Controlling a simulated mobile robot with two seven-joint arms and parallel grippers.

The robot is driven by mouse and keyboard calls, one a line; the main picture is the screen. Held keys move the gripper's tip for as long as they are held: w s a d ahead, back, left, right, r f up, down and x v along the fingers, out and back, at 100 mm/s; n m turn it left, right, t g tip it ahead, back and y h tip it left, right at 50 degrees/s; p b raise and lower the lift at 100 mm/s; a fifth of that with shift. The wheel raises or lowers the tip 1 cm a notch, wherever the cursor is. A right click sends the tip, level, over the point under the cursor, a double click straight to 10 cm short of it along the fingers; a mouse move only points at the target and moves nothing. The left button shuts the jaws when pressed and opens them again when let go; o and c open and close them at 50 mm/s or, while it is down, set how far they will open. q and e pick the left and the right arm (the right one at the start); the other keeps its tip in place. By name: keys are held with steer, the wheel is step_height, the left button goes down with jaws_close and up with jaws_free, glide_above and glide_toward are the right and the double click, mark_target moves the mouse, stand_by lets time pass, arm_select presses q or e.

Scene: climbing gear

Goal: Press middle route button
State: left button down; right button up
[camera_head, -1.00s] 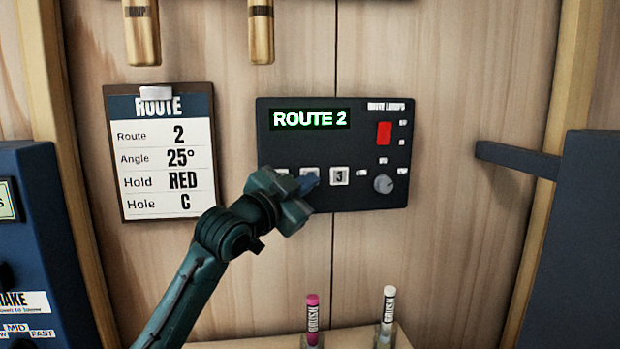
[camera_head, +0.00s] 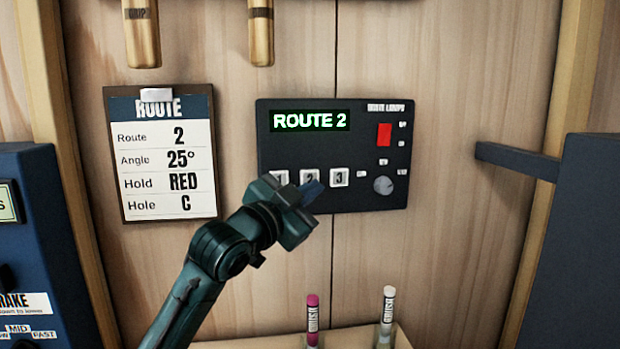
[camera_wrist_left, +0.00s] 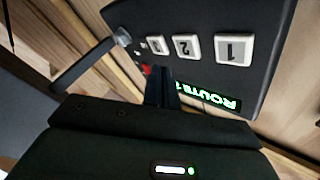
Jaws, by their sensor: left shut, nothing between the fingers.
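The dark route panel (camera_head: 370,140) is fixed to the wooden wall, and its green display (camera_head: 310,120) reads ROUTE 2. Three white buttons sit in a row below it: button 1 (camera_head: 279,177), the middle button 2 (camera_head: 310,178) and button 3 (camera_head: 340,177). My left gripper (camera_head: 313,190) is shut and empty, its tips just below button 2 in the head view, apart from it as far as I can tell. In the left wrist view, button 2 (camera_wrist_left: 186,46) is uncovered beyond the shut fingers (camera_wrist_left: 163,90). My right gripper is not in view.
The panel also carries a red switch (camera_head: 384,134) and a grey knob (camera_head: 383,185). A route card (camera_head: 163,165) hangs to the left. A dark blue box (camera_head: 570,240) with an arm juts in at right.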

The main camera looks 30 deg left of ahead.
arm_select(q)
steer(key=shift+s+d, duration=0.8)
steer(key=shift+s, duration=0.25)
steer(key=shift+s+f, duration=0.1)
